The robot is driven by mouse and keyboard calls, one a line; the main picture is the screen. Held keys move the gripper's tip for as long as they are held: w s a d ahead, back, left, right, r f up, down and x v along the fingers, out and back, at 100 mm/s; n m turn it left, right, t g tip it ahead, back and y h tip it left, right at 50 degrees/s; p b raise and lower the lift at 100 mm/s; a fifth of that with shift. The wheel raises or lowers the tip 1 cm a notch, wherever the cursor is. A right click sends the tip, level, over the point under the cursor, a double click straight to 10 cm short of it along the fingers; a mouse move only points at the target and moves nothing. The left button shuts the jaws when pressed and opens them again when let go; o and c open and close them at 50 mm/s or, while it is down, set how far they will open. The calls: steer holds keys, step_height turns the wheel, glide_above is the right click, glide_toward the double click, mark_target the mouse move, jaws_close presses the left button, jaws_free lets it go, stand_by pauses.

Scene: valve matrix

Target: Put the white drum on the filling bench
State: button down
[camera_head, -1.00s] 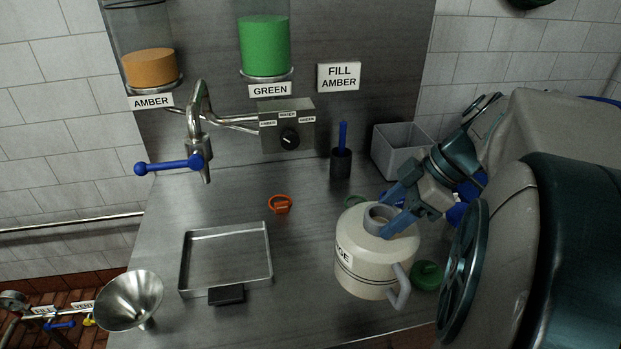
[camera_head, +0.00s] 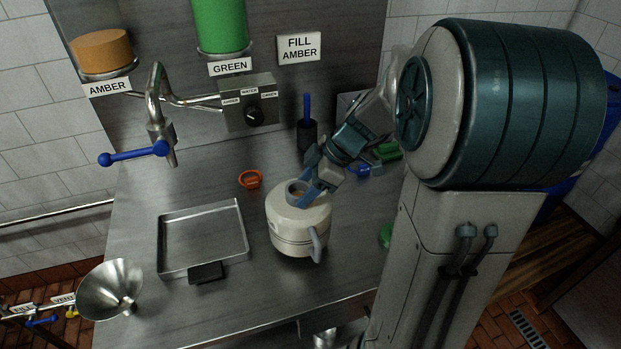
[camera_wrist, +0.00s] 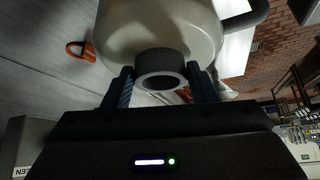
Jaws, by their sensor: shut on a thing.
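The white drum (camera_head: 298,229) is a cream-white jug with a grey side handle and a short grey neck on top. It is at the middle of the steel filling bench (camera_head: 215,312), right of the tray. My gripper (camera_head: 304,193) reaches down from the upper right and is shut on the drum's neck. In the wrist view the two blue fingers (camera_wrist: 160,88) sit on either side of the dark round neck, and the drum (camera_wrist: 160,28) fills the top. I cannot tell whether the drum's base touches the bench.
A shallow steel tray (camera_head: 241,232) lies left of the drum, with a funnel (camera_head: 110,287) at the front left. An orange ring-shaped piece (camera_head: 250,179), a dark cup (camera_head: 307,135) and a blue-handled tap (camera_head: 135,155) are behind. A green item (camera_head: 386,235) is to the right.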

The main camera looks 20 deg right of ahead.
steer(key=shift+f, duration=1.45)
steer(key=c, duration=0.6)
jaws_free()
steer(key=shift+o, duration=0.2)
steer(key=shift+r+p, duration=0.2)
steer(key=shift+p, duration=0.1)
steer(key=b+v, duration=0.2)
steer(key=v, duration=0.9)
steer(key=s+a+f+m+h, duration=0.2)
steer(key=s+a+m+h, duration=0.1)
steer(key=s+m, duration=0.3)
steer(key=s+a+f+m+t+h, duration=0.1)
steer(key=s+a+f+m+h, duration=0.1)
steer(key=s+m, duration=0.5)
steer(key=shift+a+f+m+h, duration=0.15)
steer(key=shift+a+m+h, duration=0.45)
steer(key=shift+a, duration=0.5)
